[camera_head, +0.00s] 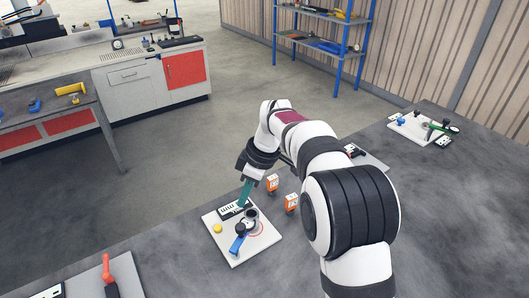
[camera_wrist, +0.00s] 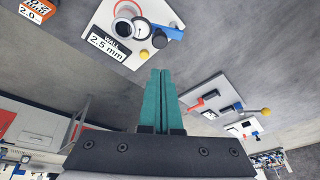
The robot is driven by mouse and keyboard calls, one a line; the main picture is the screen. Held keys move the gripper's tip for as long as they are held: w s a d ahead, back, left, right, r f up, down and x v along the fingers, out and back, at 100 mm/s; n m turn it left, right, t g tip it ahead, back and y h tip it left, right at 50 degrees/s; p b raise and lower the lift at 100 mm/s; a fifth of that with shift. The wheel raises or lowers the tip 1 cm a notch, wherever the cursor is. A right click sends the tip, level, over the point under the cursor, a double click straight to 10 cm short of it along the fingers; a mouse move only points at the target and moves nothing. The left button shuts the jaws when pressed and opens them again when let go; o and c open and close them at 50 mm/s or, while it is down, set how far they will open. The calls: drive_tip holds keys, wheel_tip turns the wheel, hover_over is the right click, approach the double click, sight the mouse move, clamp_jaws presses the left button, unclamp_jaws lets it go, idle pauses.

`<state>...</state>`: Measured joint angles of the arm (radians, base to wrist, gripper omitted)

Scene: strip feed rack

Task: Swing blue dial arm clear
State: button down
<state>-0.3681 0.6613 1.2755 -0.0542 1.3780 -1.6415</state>
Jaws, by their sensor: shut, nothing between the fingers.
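The blue dial arm (camera_head: 237,245) lies on a white plate (camera_head: 262,244), reaching from a black hub toward the plate's front-left edge. A dark cup-like ring (camera_head: 251,214) and a red circle marking sit beside the hub. A yellow knob (camera_head: 218,228) is at the plate's left. My gripper (camera_head: 242,204) has teal fingers pressed together, pointing down over the plate's back by the label. It also shows in the wrist view (camera_wrist: 163,72), empty. I cannot tell its height above the plate.
The label (camera_wrist: 111,44) reads "WALL 2.5 mm". Two orange tags (camera_head: 272,183) stand behind the plate, close to my arm. Other plates lie on the grey bench, at the front left with a red handle (camera_head: 106,268) and at the far right (camera_head: 420,130). Bench left of the plate is clear.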

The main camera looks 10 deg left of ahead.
sight(242, 234)
drive_tip(key=a+f+n, duration=0.1)
drive_tip(key=a+f, duration=0.1)
drive_tip(key=f, duration=0.2)
drive_tip(key=w+a+f+n, duration=0.1)
drive_tip(key=a+f, duration=0.1)
drive_tip(key=f, duration=0.2)
drive_tip(key=a+f+n, duration=0.1)
drive_tip(key=a+f, duration=0.2)
drive_tip(key=f, duration=0.1)
drive_tip(key=shift+w+a+f, duration=0.1)
drive_tip(key=shift+w+f, duration=0.05)
drive_tip(key=shift+w, duration=0.05)
drive_tip(key=d, duration=0.3)
drive_tip(key=shift+w+f, duration=0.3)
drive_tip(key=shift+w+d, duration=0.1)
drive_tip(key=shift+d, duration=0.3)
